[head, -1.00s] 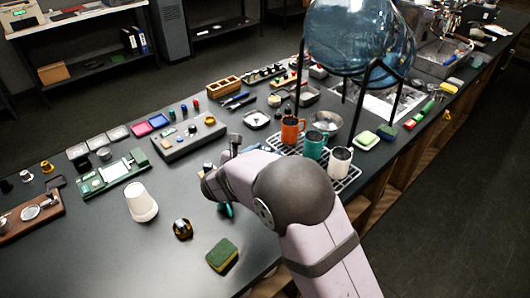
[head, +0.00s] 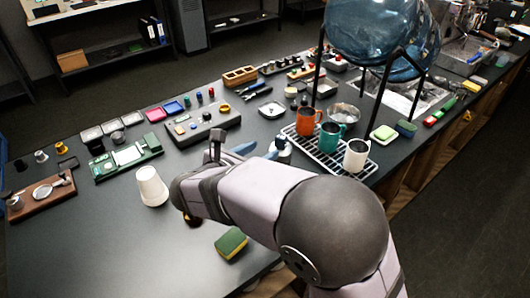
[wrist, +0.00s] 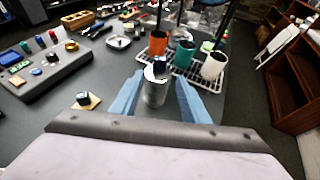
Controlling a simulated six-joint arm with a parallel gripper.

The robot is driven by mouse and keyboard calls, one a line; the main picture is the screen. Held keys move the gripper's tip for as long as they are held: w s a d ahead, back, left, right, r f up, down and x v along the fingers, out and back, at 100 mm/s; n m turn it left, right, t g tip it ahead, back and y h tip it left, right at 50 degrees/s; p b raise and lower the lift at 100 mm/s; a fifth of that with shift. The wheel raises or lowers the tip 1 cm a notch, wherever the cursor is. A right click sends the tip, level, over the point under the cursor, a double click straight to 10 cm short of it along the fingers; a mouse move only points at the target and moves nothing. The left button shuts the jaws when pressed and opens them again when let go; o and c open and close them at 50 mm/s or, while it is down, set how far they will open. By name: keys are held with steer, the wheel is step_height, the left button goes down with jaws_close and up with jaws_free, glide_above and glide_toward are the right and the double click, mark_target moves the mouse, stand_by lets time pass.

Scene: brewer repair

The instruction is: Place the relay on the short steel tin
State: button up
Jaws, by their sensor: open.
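A steel cylinder (wrist: 155,92), likely the short steel tin, stands between my gripper's fingers in the wrist view. A small dark-blue block (wrist: 160,65), likely the relay, appears to rest on its top. The head view shows the block (head: 281,142) above the partly hidden tin (head: 285,156). My gripper (wrist: 160,80) is open, with one blue finger on each side of the tin. I cannot tell whether a finger touches it. In the head view my arm hides most of the gripper.
A wire rack with orange (head: 306,121), teal (head: 329,136) and white (head: 356,155) mugs stands just behind. A small dark block on a tan square (wrist: 86,101) lies to the left. A grey control box (head: 200,126) is farther left. A white cup (head: 151,187) and sponge (head: 231,243) stand nearer.

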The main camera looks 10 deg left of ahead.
steer(key=shift+d, duration=0.1)
steer(key=s+d+f+m+g, duration=0.5)
steer(key=d+m, duration=0.2)
steer(key=d, duration=0.3)
steer(key=s+d+f+m+g, duration=0.45)
steer(key=d+m, duration=0.25)
steer(key=d, duration=0.4)
steer(key=s+d+f+m+g+y, duration=0.1)
steer(key=s+f+m+y, duration=0.1)
steer(key=s+m, duration=0.4)
steer(key=s+d+f+m+g+y, duration=0.1)
steer(key=s+f+m+g+y, duration=0.1)
steer(key=s+m, duration=0.5)
steer(key=f+m+y, duration=0.1)
steer(key=m, duration=0.3)
steer(key=shift+d+f, duration=0.25)
steer(key=shift+f, duration=0.05)
